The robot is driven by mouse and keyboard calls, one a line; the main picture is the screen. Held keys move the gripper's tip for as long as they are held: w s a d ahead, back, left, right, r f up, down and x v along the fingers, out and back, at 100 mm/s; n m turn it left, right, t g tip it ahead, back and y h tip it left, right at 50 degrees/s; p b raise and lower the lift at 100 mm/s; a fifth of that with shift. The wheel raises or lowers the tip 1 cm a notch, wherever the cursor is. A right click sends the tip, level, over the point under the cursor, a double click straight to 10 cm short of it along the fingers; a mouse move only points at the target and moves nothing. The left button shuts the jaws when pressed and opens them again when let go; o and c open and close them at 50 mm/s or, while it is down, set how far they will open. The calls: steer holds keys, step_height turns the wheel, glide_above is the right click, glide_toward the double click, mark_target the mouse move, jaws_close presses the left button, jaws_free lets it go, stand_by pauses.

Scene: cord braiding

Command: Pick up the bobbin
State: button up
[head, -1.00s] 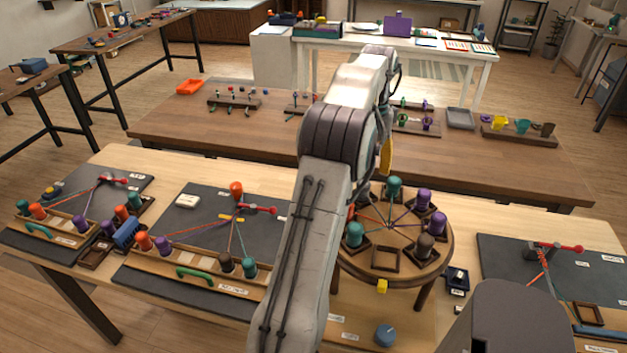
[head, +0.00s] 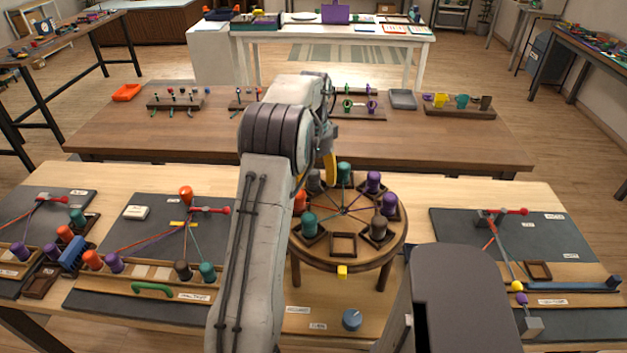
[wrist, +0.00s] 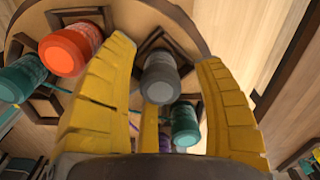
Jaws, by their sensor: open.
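In the wrist view a grey bobbin (wrist: 160,78) stands between the yellow fingers of my gripper (wrist: 165,56), which are spread on either side of it. Gaps show between bobbin and fingers. An orange bobbin (wrist: 70,50) and a teal bobbin (wrist: 22,78) lie left of the fingers; another teal bobbin (wrist: 185,124) shows between them. In the head view my gripper (head: 330,167) is over the back left of the round braiding stand (head: 345,262). The grey bobbin (head: 314,182) is partly hidden by my arm.
Dark boards with bobbin racks (head: 150,275) are to the left, another board (head: 480,250) to the right. A blue knob (head: 352,319) is in front.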

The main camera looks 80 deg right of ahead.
steer(key=shift+f, duration=0.1)
steer(key=shift+c, duration=0.3)
jaws_close()
stand_by(0.4)
